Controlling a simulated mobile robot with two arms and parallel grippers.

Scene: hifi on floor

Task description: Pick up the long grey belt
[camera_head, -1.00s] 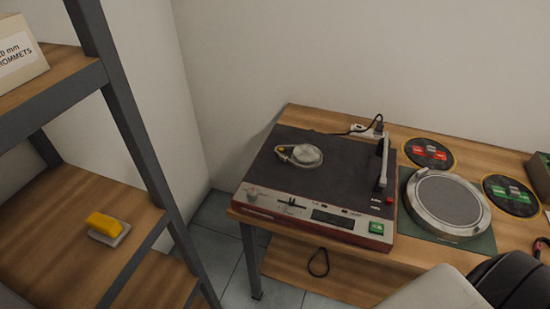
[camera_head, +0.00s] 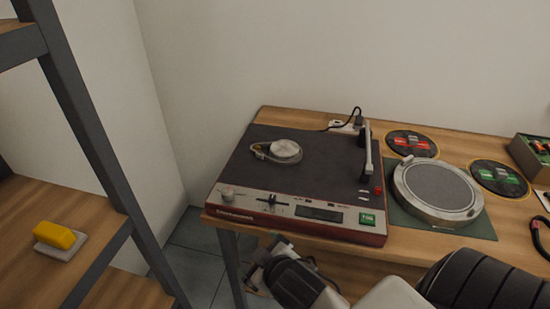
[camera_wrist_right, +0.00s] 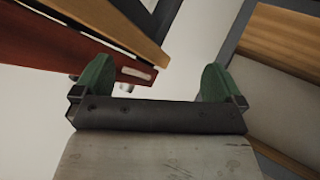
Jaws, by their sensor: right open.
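A thin loop (camera_head: 262,154) lies around the pale round hub (camera_head: 285,149) on the turntable deck (camera_head: 310,160). I cannot tell for sure that this loop is the long grey belt. My right gripper (camera_head: 262,262) is low in front of the deck's front edge, beside the table leg, apart from the loop. In the right wrist view the right gripper (camera_wrist_right: 156,82) has its two green fingers wide apart with nothing between them. The deck's red side (camera_wrist_right: 75,50) shows there at upper left. My left gripper is in neither view.
The removed platter (camera_head: 438,188) sits on a green mat right of the deck. A black cable runs behind the deck to a socket strip (camera_head: 345,127). A shelf unit (camera_head: 80,120) with a yellow-topped block (camera_head: 60,237) stands at left.

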